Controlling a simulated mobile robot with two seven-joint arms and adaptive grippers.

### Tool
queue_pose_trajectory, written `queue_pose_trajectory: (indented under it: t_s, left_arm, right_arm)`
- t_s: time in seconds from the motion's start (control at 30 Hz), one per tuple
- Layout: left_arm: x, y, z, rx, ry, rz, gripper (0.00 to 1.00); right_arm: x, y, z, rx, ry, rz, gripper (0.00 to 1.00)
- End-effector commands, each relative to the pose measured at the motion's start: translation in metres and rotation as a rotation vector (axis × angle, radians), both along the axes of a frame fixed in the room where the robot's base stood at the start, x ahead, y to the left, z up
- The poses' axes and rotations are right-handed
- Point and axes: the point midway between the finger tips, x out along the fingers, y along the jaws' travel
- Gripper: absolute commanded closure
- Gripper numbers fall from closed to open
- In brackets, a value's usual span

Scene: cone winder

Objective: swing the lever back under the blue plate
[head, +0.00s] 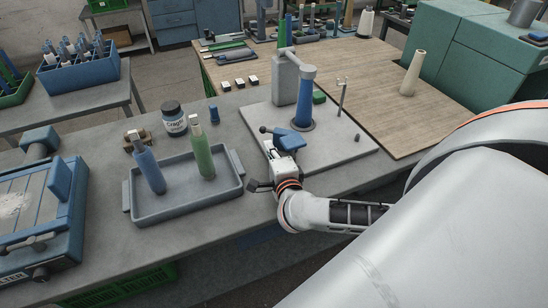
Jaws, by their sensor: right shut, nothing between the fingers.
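The winder stands on a pale base plate (345,160), with a blue upright cylinder (305,98) under the arm of a grey block (286,78). The small blue plate (293,141) lies low in front of the cylinder. The lever's dark round knob (263,129) sticks out to the left of the blue plate; its thin rod runs towards the plate, and its inner end is hidden. My right gripper (270,147) is shut and empty, just below the knob and at the plate's left front edge. I cannot tell whether it touches either. My left gripper is out of view.
A grey tray (186,209) holding a blue and a green spindle stands left of my right gripper. A labelled jar (174,118) stands behind it. A thin guide post (342,98) rises right of the cylinder. The wooden board (383,110) has free room.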

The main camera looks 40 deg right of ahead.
Motion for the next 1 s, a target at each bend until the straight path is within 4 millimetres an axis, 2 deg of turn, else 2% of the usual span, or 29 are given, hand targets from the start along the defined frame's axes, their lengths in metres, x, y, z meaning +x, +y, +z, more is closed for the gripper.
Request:
queue_pose_trajectory:
  t_s: [0.1,0.3,0.77,1.0]
  left_arm:
    - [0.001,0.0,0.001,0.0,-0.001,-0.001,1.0]
    - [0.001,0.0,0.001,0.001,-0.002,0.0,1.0]
    - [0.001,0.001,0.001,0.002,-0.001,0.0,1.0]
    - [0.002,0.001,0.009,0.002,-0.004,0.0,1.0]
  right_arm:
    - [0.016,-0.006,0.005,-0.001,-0.004,0.0,1.0]
    - [0.027,-0.01,0.007,-0.001,-0.002,0.0,1.0]
    - [0.028,-0.01,0.008,0.001,-0.001,-0.005,1.0]
    - [0.031,-0.011,0.009,0.001,-0.002,-0.051,1.0]
